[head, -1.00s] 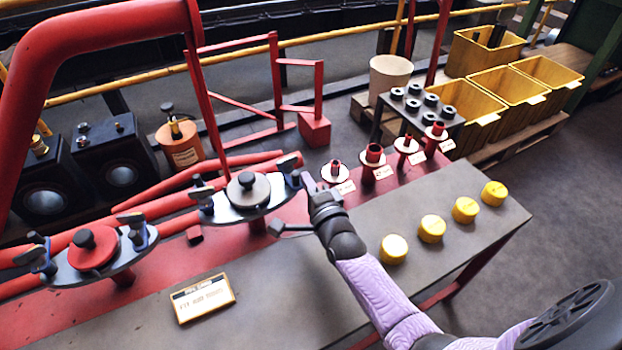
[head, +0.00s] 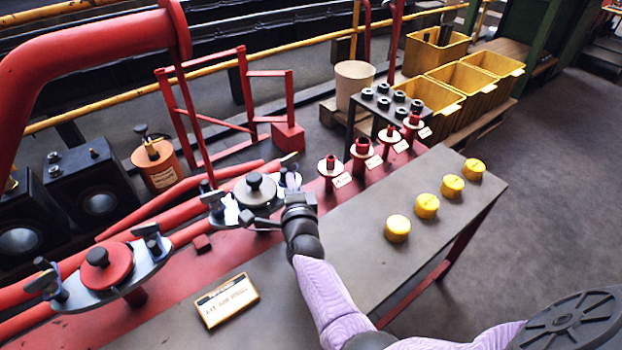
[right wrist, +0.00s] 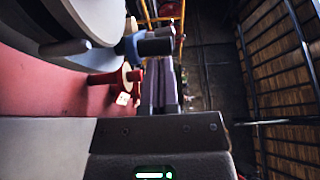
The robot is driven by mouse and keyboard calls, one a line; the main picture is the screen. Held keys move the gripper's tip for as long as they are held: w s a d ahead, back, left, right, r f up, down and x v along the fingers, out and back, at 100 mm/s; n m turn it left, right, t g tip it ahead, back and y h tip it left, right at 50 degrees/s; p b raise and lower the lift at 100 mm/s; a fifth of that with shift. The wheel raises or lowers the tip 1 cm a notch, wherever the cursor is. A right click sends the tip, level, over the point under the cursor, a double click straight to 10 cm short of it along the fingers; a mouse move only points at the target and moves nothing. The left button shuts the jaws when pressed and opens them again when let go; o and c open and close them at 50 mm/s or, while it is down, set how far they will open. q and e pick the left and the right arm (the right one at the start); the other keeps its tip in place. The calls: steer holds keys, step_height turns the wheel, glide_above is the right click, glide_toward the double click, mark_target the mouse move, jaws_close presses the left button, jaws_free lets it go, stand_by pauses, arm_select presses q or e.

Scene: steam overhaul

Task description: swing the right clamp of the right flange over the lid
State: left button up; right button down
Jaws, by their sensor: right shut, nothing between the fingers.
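The right flange (head: 228,222) carries a grey lid (head: 260,196) with a dark knob. Its right clamp (head: 283,180), blue with a dark handle, stands at the lid's right edge, partly behind my right gripper. In the right wrist view this blue clamp (right wrist: 131,46) is close beyond the fingertips, beside the lid (right wrist: 85,18). The flange's left clamp (head: 212,202) is at the lid's left edge. My right gripper (head: 298,196) is shut and empty, just right of the lid; its fingers (right wrist: 166,85) are together. I cannot tell whether they touch the clamp. My left gripper is out of view.
The left flange (head: 140,270) with a red lid (head: 106,268) stands at left. A sign (head: 227,300) lies on the bench. Several red fittings (head: 362,150) stand behind my arm and several yellow caps (head: 397,228) to its right. Yellow bins (head: 433,98) are farther back.

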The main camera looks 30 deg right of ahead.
mark_target(274, 191)
steer(key=shift+w+a, duration=0.8)
steer(key=shift+a, duration=0.15)
steer(key=shift+w+a+b, duration=0.35)
steer(key=shift+w+b, duration=0.1)
steer(key=shift+b, duration=0.05)
steer(key=shift+w, duration=0.15)
steer(key=shift+a, duration=0.1)
